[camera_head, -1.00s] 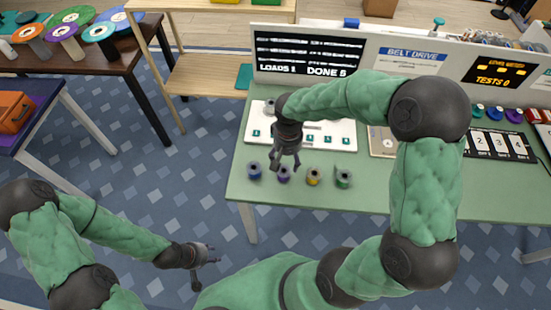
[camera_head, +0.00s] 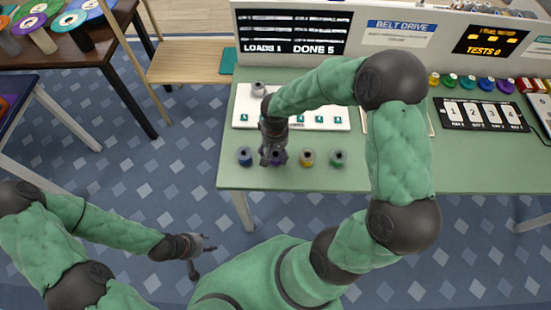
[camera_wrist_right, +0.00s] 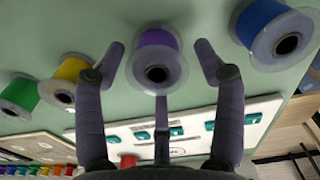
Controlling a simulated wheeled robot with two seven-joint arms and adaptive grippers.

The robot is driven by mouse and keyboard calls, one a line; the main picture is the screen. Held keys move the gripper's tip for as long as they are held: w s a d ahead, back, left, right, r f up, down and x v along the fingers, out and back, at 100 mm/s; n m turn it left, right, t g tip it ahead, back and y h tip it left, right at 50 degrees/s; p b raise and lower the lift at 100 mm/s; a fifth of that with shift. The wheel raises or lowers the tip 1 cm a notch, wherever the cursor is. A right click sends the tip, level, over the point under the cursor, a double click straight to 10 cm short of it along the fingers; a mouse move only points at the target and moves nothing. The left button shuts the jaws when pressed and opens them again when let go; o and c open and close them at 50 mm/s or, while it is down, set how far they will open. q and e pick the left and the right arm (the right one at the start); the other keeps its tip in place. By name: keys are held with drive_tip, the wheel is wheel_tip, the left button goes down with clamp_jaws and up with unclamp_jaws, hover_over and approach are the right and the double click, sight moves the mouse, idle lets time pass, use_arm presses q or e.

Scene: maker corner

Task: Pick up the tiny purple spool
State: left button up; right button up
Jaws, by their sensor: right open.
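The tiny purple spool (camera_head: 278,157) stands on the green table near its front edge, partly hidden by my right gripper in the head view. In the right wrist view the purple spool (camera_wrist_right: 157,60) lies between the spread fingertips, with its pale flange and dark hole facing the camera. My right gripper (camera_head: 272,158) is open around it, and no finger visibly touches it. The fingers also show in the right wrist view (camera_wrist_right: 160,62). My left gripper (camera_head: 203,256) hangs over the floor at lower left, away from the table; its jaws are too small to judge.
A blue spool (camera_head: 244,156) stands left of the purple one; a yellow spool (camera_head: 308,158) and a green spool (camera_head: 338,158) stand to its right. A white board (camera_head: 330,118) with teal marks lies behind. A numbered dark strip (camera_head: 480,114) lies farther right.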

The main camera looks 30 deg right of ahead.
drive_tip(key=shift+f, duration=0.85)
drive_tip(key=shift+r, duration=0.1)
drive_tip(key=c, duration=1.1)
drive_tip(key=shift+r, duration=0.1)
